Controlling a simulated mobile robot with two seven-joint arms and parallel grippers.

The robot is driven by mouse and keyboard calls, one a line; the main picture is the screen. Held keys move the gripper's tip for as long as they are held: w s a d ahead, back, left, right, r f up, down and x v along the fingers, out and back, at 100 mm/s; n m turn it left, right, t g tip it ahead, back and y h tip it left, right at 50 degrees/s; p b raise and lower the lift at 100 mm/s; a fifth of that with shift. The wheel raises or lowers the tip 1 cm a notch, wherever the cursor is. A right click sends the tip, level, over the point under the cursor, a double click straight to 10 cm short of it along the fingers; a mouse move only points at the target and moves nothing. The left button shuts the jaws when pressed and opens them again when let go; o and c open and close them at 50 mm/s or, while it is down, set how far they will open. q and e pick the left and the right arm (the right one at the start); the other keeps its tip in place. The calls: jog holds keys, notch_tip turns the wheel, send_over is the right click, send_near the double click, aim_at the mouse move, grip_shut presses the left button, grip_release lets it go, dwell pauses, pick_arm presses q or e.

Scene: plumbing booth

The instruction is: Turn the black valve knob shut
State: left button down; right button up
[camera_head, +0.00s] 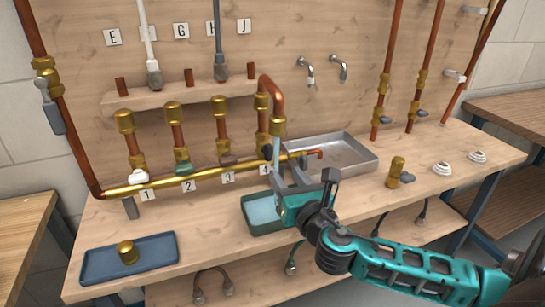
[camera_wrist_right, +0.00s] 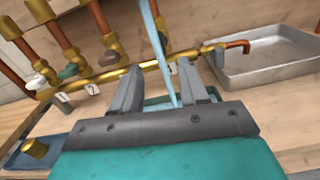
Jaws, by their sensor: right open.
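The black valve knob (camera_head: 267,152) sits low on the fourth brass-fitted pipe, above the label 4, in the head view. My left gripper is out of view.
White (camera_head: 138,176), green (camera_head: 183,168) and brown (camera_head: 228,159) knobs line the brass pipe to the left. A teal basin (camera_head: 253,228) lies below the gripper. A metal sink tray (camera_head: 362,162) is to the right. A blue tray (camera_head: 95,268) is front left.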

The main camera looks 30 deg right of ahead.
aim_at(270, 153)
jog(key=x, duration=0.9)
jog(key=shift+w, duration=0.15)
jog(key=shift+c, duration=0.2)
grip_shut()
